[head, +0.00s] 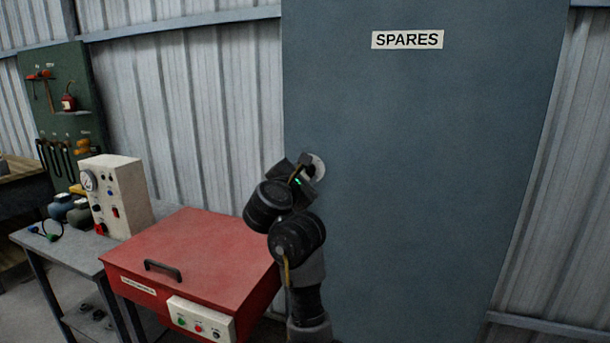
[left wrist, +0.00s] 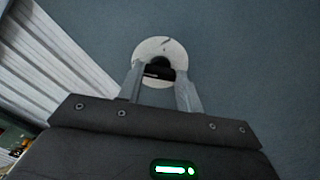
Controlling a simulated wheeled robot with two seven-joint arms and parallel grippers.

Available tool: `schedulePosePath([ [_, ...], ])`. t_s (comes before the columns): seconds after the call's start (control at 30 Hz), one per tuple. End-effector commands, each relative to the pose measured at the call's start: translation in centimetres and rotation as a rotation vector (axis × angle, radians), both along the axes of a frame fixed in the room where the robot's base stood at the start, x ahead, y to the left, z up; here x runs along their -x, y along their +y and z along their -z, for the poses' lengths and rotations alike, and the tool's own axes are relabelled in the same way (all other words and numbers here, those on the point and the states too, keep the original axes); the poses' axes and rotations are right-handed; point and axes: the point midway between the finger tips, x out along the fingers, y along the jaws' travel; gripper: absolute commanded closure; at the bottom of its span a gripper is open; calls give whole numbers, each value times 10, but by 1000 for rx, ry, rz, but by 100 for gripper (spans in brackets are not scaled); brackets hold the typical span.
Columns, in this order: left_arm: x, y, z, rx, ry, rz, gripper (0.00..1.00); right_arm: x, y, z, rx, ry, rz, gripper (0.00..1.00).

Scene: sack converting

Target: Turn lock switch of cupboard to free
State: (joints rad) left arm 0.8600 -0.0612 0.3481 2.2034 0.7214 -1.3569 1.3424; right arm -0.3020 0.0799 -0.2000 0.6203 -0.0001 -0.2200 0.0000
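The blue-grey cupboard (head: 430,150) with a SPARES label fills the middle of the head view. Its lock switch is a dark knob (left wrist: 158,71) on a round white plate (left wrist: 163,47); in the head view part of this plate (head: 318,167) shows beside my gripper. My left gripper (head: 308,170) is at the plate. In the left wrist view its two fingers (left wrist: 160,82) stand on either side of the knob. The knob fills the gap between them, but whether they press on it is unclear. The plate's markings are too small to read. My right gripper is out of view.
A red cabinet (head: 200,255) with a handle and a button panel stands left of my arm. A grey table (head: 75,245) with a gauge box (head: 122,195) is further left. A green tool board (head: 62,100) hangs behind. The cupboard front right of my arm is clear.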

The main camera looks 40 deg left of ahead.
Motion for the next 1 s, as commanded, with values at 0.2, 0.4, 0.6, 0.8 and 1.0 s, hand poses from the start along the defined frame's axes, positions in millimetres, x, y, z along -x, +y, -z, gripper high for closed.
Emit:
schedulePosePath([
  [0.2,0,0,0,-2,1,-1,87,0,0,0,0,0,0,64],
  [0.4,0,0,0,-35,13,-1,87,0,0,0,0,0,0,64],
  [0.6,0,0,1,-139,49,-1,87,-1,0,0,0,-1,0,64],
  [0.8,0,0,1,-302,108,-1,87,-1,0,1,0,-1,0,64],
  [1.0,0,1,1,-484,170,-2,87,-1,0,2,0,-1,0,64],
])
